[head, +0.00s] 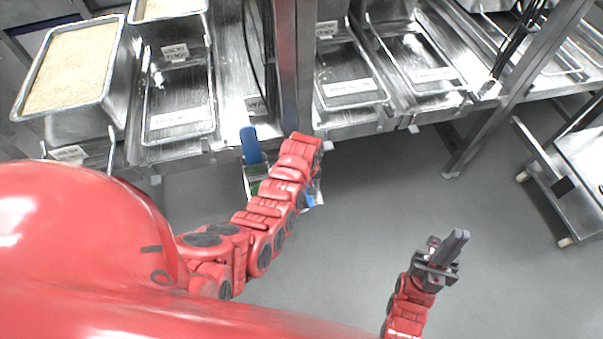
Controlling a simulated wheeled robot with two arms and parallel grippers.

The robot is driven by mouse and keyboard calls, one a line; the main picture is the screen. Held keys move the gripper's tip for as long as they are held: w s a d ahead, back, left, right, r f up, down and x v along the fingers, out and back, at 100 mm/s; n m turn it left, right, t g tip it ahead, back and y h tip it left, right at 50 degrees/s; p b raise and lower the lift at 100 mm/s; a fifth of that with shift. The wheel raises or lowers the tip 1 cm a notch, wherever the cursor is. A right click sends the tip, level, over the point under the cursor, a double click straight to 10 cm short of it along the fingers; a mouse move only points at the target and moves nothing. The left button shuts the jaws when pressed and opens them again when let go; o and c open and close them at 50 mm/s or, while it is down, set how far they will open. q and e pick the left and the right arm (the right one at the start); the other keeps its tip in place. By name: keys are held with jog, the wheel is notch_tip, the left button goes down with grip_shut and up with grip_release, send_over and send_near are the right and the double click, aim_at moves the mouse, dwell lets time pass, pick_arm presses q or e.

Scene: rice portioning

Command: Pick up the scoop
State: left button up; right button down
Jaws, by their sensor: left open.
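A blue handle-like piece (250,145) stands up in front of the counter, left of my left arm's end. I cannot tell for sure that it is the scoop's handle. A grey metal part (256,176) shows below it, with a little green, partly behind my left arm. My left arm (285,182) reaches up to the counter's front edge. Its open gripper is mostly hidden by the arm, and I see nothing held. My right gripper (448,252) is over the open floor, far from the counter, with dark fingers and nothing visible in it.
A pan of rice (68,68) stands at the upper left, with part of another behind. Labelled metal trays (180,120), (352,100), (430,85) line the counter. A steel post (293,70) rises near my left arm. A metal cart (590,165) stands right. The floor between is clear.

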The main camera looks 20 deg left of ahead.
pick_arm(q)
grip_shut()
jog(key=shift+r, duration=0.1)
dwell(0.4)
notch_tip(320, 180, up, 8)
jog(key=shift+f+b, duration=0.2)
jog(key=shift+b, duration=0.6)
notch_tip(320, 180, up, 8)
jog(key=p, duration=0.6)
jog(key=shift+p, duration=0.3)
